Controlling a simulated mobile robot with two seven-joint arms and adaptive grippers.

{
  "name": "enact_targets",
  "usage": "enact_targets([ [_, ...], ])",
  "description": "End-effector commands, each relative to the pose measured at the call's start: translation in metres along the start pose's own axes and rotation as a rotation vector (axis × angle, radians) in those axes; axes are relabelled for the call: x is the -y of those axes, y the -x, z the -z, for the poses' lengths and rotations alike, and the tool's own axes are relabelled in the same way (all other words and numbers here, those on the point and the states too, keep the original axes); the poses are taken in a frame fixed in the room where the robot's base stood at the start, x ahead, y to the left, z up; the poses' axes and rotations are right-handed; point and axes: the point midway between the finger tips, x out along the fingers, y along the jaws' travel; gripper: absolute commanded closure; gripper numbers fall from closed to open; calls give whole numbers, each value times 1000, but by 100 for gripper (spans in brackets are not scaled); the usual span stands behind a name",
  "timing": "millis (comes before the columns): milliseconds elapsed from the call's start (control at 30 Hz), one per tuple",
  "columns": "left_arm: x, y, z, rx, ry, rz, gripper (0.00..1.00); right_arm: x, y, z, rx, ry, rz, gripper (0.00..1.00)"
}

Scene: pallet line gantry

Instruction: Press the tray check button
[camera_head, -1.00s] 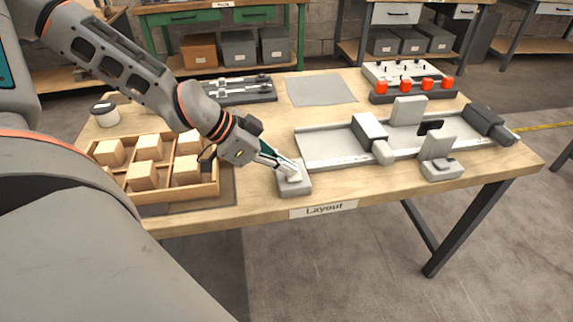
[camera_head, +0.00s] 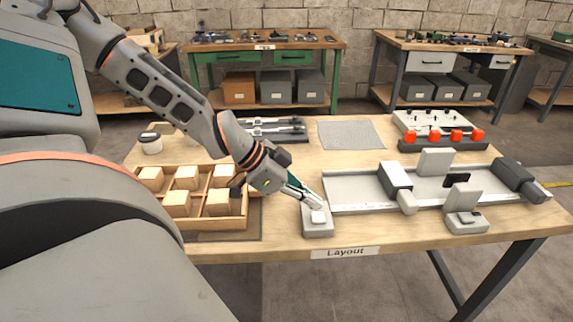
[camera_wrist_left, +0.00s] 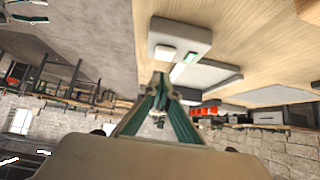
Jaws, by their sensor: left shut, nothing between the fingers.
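The tray check button is a small white pad (camera_head: 318,216) on top of a grey box (camera_head: 319,230) at the table's front edge. In the left wrist view the box (camera_wrist_left: 188,31) carries the white pad (camera_wrist_left: 165,52) and a small green lit patch (camera_wrist_left: 190,58). My left gripper (camera_head: 316,204) is shut and empty, its tips pointing down at the box just behind the pad. In the left wrist view its tips (camera_wrist_left: 160,77) show close to the pad; I cannot tell whether they touch. My right gripper is not in view.
A wooden tray (camera_head: 213,224) of several blocks stands left of the box. A grey conveyor (camera_head: 345,207) with dark-ended units runs to the right. A panel with red buttons (camera_head: 433,136) stands behind it. A "Layout" label (camera_head: 345,253) is on the front edge.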

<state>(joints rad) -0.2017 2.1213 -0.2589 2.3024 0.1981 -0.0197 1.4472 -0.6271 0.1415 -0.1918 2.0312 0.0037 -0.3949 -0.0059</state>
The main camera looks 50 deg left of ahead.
Motion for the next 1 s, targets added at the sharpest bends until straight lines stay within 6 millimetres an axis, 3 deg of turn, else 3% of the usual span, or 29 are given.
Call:
enact_targets([
  [33, 0, 18, 8, -10, -5, 6, 100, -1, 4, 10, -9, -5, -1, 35],
  [100, 0, 33, 8, -9, -5, 6, 100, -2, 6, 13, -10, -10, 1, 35],
  [400, 1, 81, 5, -6, -6, 5, 100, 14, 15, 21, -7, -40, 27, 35],
  [600, 0, 93, 3, -5, -3, 1, 100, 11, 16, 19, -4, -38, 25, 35],
  [1000, 0, 93, 3, -4, -4, 1, 100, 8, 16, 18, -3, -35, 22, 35],
])
